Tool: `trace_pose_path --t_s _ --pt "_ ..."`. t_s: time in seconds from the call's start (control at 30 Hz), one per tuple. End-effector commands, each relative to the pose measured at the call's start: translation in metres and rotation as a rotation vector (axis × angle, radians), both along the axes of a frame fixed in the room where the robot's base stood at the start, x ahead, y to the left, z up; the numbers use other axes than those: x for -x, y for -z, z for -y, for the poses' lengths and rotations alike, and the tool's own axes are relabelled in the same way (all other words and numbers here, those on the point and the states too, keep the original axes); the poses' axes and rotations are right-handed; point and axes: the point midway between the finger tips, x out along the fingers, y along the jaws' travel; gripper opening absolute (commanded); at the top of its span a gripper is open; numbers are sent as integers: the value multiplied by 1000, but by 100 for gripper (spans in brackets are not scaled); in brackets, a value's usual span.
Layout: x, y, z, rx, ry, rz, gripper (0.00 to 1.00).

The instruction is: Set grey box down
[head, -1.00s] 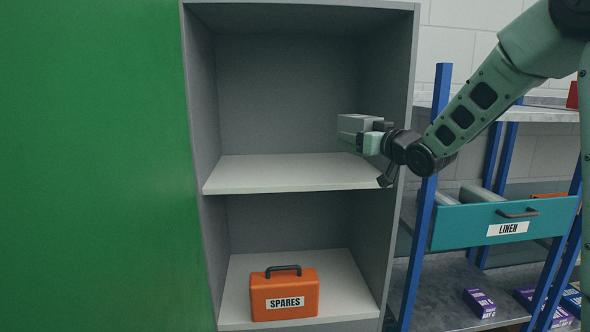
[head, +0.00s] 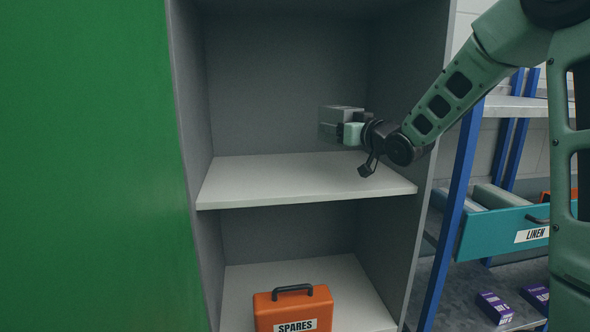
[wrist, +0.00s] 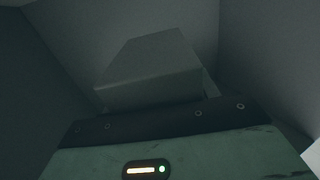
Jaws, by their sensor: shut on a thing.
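The grey box (head: 333,117) is held in my gripper (head: 350,131) above the middle shelf board (head: 300,180) of the grey cabinet. A gap shows between the box and the board. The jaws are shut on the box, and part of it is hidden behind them. In the wrist view the grey box (wrist: 150,68) sticks out beyond the gripper's dark edge, with the dim cabinet walls around it. The fingertips do not show clearly there.
The shelf board is bare. An orange SPARES case (head: 293,308) stands in the compartment below. A green panel (head: 90,170) is at left. At right, a blue-post rack (head: 462,180) has a pulled-out teal LINEN drawer (head: 505,228) close to my arm.

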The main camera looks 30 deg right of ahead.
Motion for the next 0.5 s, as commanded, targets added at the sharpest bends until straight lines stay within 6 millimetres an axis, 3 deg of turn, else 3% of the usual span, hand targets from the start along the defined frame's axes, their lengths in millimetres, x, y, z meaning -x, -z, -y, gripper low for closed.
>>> trace_pose_path --t_s 0.17,0.5 --pt "0 6 0 -3 -1 -2 27" --pt "0 55 0 -2 -1 0 27"
